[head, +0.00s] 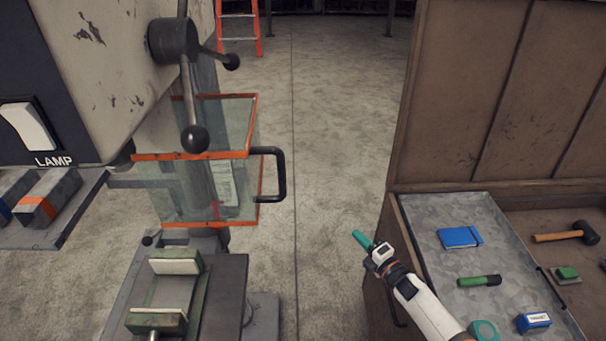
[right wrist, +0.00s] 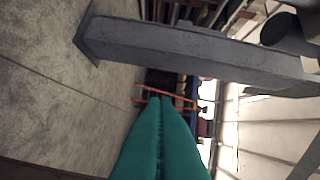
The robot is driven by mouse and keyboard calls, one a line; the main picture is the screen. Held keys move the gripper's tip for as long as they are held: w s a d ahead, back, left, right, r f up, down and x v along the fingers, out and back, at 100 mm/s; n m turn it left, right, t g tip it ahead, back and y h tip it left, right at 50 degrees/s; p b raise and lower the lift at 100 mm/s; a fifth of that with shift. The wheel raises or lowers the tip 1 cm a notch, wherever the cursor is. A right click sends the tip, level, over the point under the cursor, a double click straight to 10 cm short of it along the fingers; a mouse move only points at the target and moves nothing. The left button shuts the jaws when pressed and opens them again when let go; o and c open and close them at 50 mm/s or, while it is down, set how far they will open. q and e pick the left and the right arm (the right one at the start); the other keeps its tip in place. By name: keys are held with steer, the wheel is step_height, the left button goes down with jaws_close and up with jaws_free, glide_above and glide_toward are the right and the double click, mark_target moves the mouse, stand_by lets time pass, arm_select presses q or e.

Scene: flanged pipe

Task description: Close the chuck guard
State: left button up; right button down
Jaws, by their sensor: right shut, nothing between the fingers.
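The chuck guard (head: 252,127) is a clear box with orange edges, below the drill press head in the head view. Its black handle (head: 282,175) sticks out on its right side. The grey column shows through the clear panels. My right gripper (head: 357,238) has teal fingers, shut and empty, to the right of and nearer than the handle, apart from it. The teal fingers (right wrist: 163,105) also show pressed together in the right wrist view. I cannot make out the guard in the right wrist view. My left gripper is not in view.
A feed lever with black knobs (head: 195,139) hangs before the guard. A green vise (head: 160,320) stands below. At right, a metal tray (head: 440,268) holds a blue notebook (head: 460,237) and other small items beside a brown panel (head: 490,100). Floor between is clear; an orange ladder (head: 239,38) stands far back.

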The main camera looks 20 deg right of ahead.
steer(key=w+a+r+n+g+y+b, duration=0.1)
steer(key=a+r+n+g+y, duration=0.1)
steer(key=r+n+y, duration=0.85)
steer(key=a+r+n+g+y+b, duration=0.15)
steer(key=r+n+y, duration=0.25)
steer(key=r+n, duration=1.25)
arm_select(q)
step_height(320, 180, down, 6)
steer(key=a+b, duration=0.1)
steer(key=b, duration=0.1)
arm_select(e)
steer(key=s+a+r+n+g, duration=0.4)
steer(key=s+r+n+g, duration=0.8)
steer(key=n, duration=0.9)
arm_select(q)
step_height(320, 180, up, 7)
steer(key=p, duration=0.6)
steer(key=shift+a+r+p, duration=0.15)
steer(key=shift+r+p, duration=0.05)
steer(key=shift+p, duration=0.1)
arm_select(e)
steer(key=s+a, duration=0.1)
steer(key=a, duration=1.1)
steer(key=shift+s+a+r+n+g+h, duration=0.15)
steer(key=shift+a+r+n+g+h, duration=0.2)
steer(key=shift+a+h, duration=0.1)
steer(key=shift+f, duration=0.1)
